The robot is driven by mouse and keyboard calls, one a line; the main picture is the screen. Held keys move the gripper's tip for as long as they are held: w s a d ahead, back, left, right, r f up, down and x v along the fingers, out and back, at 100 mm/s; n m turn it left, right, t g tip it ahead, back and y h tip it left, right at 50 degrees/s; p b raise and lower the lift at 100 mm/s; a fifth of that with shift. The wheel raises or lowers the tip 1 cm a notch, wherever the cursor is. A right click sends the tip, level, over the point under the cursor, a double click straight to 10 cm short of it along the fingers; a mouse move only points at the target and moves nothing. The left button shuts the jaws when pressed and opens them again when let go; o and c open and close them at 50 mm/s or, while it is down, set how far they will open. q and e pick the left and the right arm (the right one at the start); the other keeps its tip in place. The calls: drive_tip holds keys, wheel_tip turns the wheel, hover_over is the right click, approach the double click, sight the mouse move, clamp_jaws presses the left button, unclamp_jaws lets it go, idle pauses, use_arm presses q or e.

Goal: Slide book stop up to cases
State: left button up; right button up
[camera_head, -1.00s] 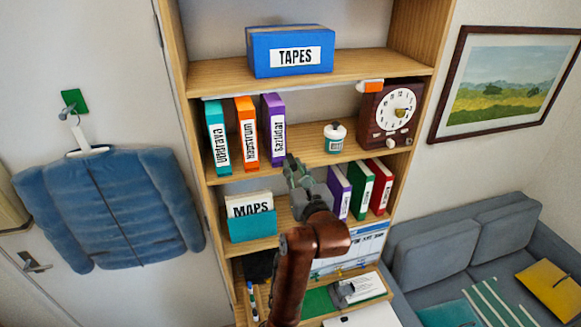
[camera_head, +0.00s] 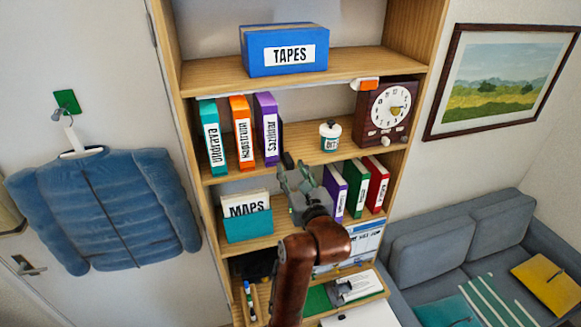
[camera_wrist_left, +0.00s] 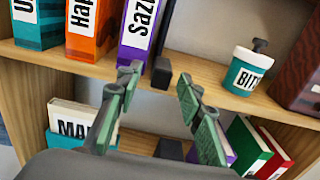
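Three upright cases stand on the shelf with the clock: a teal case (camera_head: 212,138), an orange case (camera_head: 242,132) and a purple case (camera_head: 267,130). A small black block, which looks like the book stop (camera_head: 288,160), sits at the shelf's front just right of the purple case. In the left wrist view the book stop (camera_wrist_left: 161,73) shows close beside the purple case (camera_wrist_left: 139,33); I cannot tell if they touch. My left gripper (camera_head: 297,177) is open and empty, just below and in front of the stop. Its two fingers (camera_wrist_left: 158,80) are spread. My right gripper is not in view.
A white and teal pot (camera_head: 330,137) and a brown clock (camera_head: 385,112) stand further right on that shelf. Below are a maps holder (camera_head: 247,225), several binders (camera_head: 356,187) and a second dark block (camera_wrist_left: 168,149). The shelf is clear between stop and pot.

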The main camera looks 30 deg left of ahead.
use_arm(q)
drive_tip(key=v, duration=0.5)
drive_tip(key=shift+s+d, duration=0.2)
drive_tip(key=shift+s, duration=0.1)
